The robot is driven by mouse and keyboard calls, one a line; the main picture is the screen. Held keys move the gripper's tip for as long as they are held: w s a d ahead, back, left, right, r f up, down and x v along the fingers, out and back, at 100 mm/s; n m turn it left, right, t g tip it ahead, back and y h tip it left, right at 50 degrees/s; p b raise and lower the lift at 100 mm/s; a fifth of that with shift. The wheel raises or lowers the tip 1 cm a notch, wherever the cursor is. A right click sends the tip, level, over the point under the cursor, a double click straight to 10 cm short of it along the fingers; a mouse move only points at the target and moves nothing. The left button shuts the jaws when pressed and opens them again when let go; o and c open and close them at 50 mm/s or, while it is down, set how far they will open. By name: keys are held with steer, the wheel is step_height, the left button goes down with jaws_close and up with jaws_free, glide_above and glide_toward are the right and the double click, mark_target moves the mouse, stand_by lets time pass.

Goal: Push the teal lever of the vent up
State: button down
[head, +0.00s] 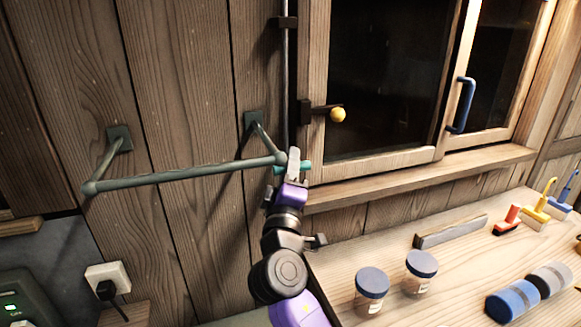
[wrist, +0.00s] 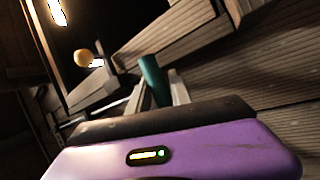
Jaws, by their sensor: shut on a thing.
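The teal lever (head: 305,167) is a short cylinder near the lower left corner of the window, by the lower end of a thin vertical rod (head: 286,75). My gripper (head: 293,162) is shut on the lever, with teal showing on both sides of the fingers. In the wrist view the lever (wrist: 152,78) stands between my two fingers (wrist: 158,95). The fingers hide its middle and its joint to the rod. The window (head: 385,75) has a wooden frame and dark panes. I cannot tell which part is the vent.
A grey-green wall rail (head: 190,173) ends close to the left of my gripper. A yellow knob (head: 338,115) on a dark arm sticks out above right. A blue handle (head: 461,105) is on the right pane.

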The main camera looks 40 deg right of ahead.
steer(key=shift+a+r, duration=0.1)
steer(key=shift+r, duration=0.2)
steer(key=c, duration=1.3)
jaws_free()
steer(key=shift+o, duration=0.2)
steer(key=shift+f, duration=0.1)
steer(key=b+v, duration=0.2)
steer(key=v, duration=0.5)
steer(key=shift+s+a+f+b, duration=0.15)
steer(key=shift+s+b, duration=0.1)
steer(key=shift+b, duration=0.15)
